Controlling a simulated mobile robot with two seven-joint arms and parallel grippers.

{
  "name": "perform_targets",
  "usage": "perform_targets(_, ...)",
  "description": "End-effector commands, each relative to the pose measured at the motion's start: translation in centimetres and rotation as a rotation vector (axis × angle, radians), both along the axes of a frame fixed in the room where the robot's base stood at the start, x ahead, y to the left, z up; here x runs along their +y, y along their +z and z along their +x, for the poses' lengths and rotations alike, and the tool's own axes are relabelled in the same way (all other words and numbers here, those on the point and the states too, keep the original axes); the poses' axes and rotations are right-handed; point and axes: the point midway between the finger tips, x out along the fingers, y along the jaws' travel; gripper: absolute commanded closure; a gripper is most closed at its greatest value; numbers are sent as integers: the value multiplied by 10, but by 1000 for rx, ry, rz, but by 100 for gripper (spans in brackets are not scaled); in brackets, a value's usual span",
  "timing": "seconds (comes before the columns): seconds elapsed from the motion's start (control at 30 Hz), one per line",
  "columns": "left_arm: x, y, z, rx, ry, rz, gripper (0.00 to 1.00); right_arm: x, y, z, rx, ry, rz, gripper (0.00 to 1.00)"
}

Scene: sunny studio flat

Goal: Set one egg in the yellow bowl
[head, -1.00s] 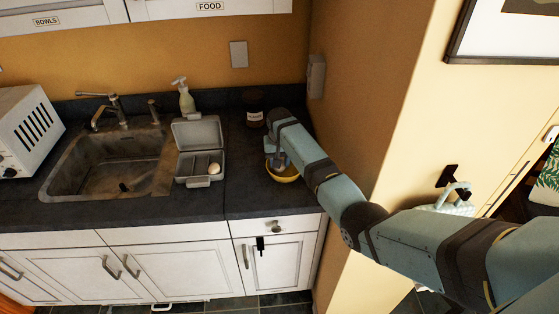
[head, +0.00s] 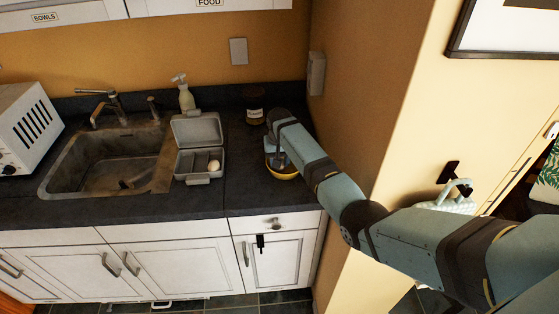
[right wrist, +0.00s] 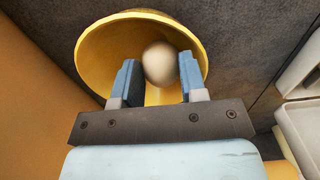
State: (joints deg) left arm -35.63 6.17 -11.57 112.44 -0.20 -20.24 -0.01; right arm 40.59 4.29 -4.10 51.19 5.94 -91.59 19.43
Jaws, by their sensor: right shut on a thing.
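The yellow bowl (head: 286,174) stands on the dark counter near the wall corner, partly hidden by my right arm in the head view. My right gripper (right wrist: 160,72) is shut on a pale egg (right wrist: 160,62). In the right wrist view the egg is between the two blue fingers, with the inside of the yellow bowl (right wrist: 98,52) around and behind it. I cannot tell whether the egg touches the bowl. Another egg (head: 214,165) lies in the open grey egg box (head: 198,181) left of the bowl. My left gripper is not in view.
A dark labelled jar (head: 254,106) stands behind the bowl. The sink (head: 70,165), a soap bottle (head: 186,97) and a white toaster oven (head: 28,125) are further left. The yellow wall (head: 350,120) is close on the right. Bare counter (head: 245,190) lies between box and bowl.

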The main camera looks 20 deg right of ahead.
Motion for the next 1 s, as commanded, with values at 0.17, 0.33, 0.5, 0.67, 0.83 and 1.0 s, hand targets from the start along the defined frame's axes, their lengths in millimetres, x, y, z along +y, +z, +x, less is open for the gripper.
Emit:
perform_targets(0.17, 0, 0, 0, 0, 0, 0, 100, 0, 0, 0, 0, 0, 0, 31)
perform_targets(0.33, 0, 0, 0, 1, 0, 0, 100, 0, 0, 0, 0, 0, 0, 31)
perform_targets(0.5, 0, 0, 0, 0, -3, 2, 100, 0, 0, 0, 0, 0, 0, 31)
perform_targets(0.67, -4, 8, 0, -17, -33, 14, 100, 0, 13, 1, -3, 0, 0, 31)
perform_targets(0.83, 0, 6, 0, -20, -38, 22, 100, 0, 52, 1, -5, 0, 0, 31)
perform_targets(1.0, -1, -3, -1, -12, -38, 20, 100, 0, 92, 1, -5, 0, 0, 31)
